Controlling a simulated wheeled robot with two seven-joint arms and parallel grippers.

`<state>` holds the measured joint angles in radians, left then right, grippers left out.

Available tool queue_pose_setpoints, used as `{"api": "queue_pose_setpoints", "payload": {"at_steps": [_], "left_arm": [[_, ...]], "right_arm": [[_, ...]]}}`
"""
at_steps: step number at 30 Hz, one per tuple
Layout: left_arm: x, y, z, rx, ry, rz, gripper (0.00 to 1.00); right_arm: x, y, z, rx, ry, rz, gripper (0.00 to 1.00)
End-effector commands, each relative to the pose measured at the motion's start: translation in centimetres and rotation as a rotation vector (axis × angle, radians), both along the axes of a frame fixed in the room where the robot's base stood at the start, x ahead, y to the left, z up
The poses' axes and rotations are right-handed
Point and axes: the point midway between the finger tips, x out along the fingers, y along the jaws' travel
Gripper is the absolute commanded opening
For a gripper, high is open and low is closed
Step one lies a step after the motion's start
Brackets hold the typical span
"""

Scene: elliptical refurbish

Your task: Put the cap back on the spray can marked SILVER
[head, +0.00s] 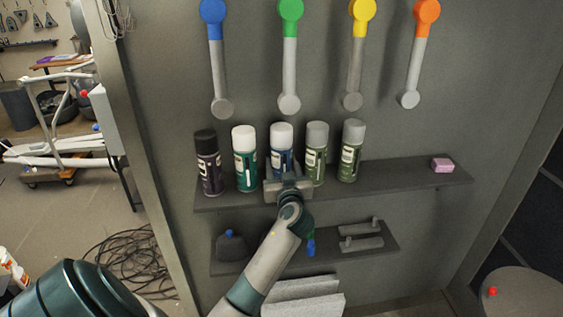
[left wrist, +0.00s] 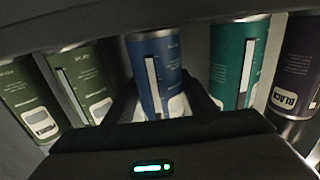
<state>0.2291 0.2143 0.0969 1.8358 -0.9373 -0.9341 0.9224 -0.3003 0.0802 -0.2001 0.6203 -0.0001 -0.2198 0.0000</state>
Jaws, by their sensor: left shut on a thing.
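My left gripper (head: 285,175) is shut on a blue spray can (head: 281,148) with a pale top, in the middle of the upper shelf row. In the left wrist view the blue can (left wrist: 155,65) stands between the two fingers (left wrist: 162,100). The can looks upright at shelf level; the gripper hides its base. I cannot read SILVER on any can, and I see no loose cap. My right gripper is not in view.
On the upper shelf (head: 400,183) stand a dark can (head: 208,165), marked BLACK in the left wrist view, a green can (head: 245,165) and two olive cans (head: 316,155), (head: 350,152). A pink block (head: 442,165) lies at the right end. A lower shelf (head: 375,252) holds small items.

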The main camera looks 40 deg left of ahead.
Motion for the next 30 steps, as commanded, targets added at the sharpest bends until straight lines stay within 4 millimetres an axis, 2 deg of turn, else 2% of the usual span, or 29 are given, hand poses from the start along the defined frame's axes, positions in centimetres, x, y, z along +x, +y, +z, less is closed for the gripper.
{"api": "queue_pose_setpoints", "payload": {"at_steps": [11, 12, 14, 15, 28, 30], "left_arm": [[0.02, -0.03, -0.3, 0.001, -0.002, -0.001, 0.19], [0.02, -0.04, -0.39, -0.001, -0.001, -0.001, 0.53], [0.02, -0.04, -0.29, 0.0, 0.0, -0.001, 0.67], [0.01, -0.03, -0.29, 0.0, 0.0, -0.001, 0.69], [0.0, 0.0, 0.09, 0.001, 0.001, 0.0, 0.69], [-0.27, -0.4, -0.23, -0.001, 0.0, -0.001, 0.69]], "right_arm": [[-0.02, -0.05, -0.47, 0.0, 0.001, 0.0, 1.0], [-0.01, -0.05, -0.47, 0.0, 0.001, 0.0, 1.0], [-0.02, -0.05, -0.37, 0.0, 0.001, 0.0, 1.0], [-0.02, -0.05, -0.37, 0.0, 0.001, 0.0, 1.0], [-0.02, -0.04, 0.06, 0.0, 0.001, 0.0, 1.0], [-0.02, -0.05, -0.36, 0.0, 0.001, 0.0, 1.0]]}}
